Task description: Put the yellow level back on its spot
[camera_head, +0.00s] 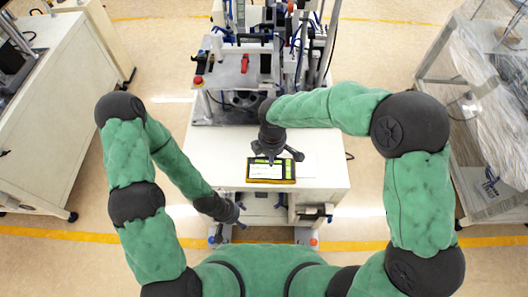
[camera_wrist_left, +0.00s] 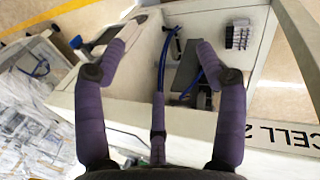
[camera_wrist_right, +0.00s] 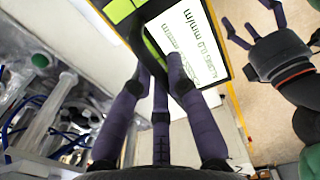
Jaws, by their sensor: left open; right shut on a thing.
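The yellow level (camera_head: 271,180) is a flat block with yellow edges, a dark frame and a white printed face. In the head view it appears over the front part of the white table top. My right gripper (camera_head: 276,157) is shut on it from above. The level (camera_wrist_right: 190,40) also fills the upper middle of the right wrist view, with my right gripper's fingers (camera_wrist_right: 160,65) at its edge. I cannot tell whether it touches the table. My left gripper (camera_head: 232,212) is open and empty by the table's front edge; its spread fingers (camera_wrist_left: 160,75) show in the left wrist view.
The white table (camera_head: 215,150) has bare room left of the level. A feeder machine with a raised plate (camera_head: 230,72) carrying red and black tools stands behind. A grey cabinet (camera_head: 50,110) is at left and a plastic-wrapped rack (camera_head: 490,100) at right.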

